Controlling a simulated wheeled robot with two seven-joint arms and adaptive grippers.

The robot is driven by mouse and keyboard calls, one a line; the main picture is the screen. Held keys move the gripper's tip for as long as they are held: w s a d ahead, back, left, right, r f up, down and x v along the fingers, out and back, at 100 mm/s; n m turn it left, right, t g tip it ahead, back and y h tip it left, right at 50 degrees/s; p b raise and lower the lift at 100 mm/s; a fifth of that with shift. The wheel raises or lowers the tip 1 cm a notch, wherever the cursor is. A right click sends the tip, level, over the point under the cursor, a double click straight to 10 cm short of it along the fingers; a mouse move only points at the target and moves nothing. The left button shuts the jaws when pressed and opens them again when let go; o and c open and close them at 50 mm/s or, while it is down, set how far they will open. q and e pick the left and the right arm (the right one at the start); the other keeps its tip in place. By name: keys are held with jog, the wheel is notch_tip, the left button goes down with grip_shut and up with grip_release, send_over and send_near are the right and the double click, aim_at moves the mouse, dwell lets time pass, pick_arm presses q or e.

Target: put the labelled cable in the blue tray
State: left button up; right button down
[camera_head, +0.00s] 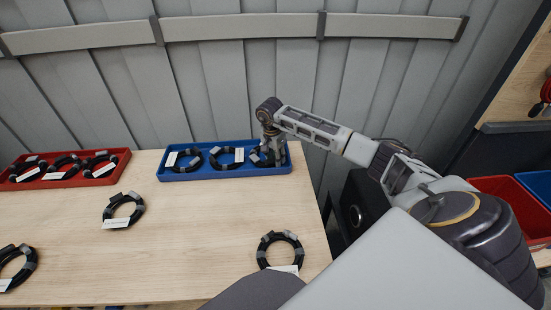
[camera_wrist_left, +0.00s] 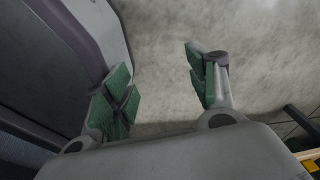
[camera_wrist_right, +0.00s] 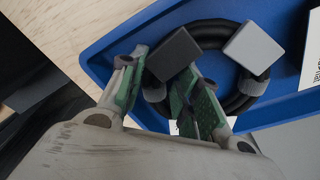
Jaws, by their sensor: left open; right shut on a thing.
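The blue tray (camera_head: 205,174) stands at the back right of the table and shows in the right wrist view (camera_wrist_right: 112,47). Two coiled black cables with white labels, one at left (camera_head: 183,160) and one in the middle (camera_head: 226,158), lie in it. My right gripper (camera_head: 270,150) reaches down into the tray's right end. It is shut on the coiled cable (camera_wrist_right: 208,32) there, which lies within the tray walls. A white label (camera_wrist_right: 186,127) shows partly behind the fingers. My left gripper (camera_wrist_left: 155,88) is open and empty over bare floor, outside the head view.
A red tray (camera_head: 62,184) with several labelled cables stands at the back left. More labelled coils lie on the table: centre-left (camera_head: 123,210), left edge (camera_head: 17,265) and front right (camera_head: 280,250). The grey wall (camera_head: 240,90) rises close behind the trays. The table's middle is clear.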

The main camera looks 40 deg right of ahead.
jog(key=c, duration=1.4)
grip_release()
jog(key=o, duration=0.4)
jog(key=shift+r, duration=0.7)
pick_arm(q)
jog(key=shift+w+d, duration=0.1)
jog(key=shift+w, duration=0.3)
pick_arm(e)
notch_tip(320, 180, up, 11)
jog(key=a, duration=0.1)
jog(key=shift+f, duration=0.15)
pick_arm(q)
jog(key=shift+s, duration=0.1)
pick_arm(e)
jog(key=shift+a, duration=0.1)
pick_arm(q)
jog(key=shift+s+a, duration=0.45)
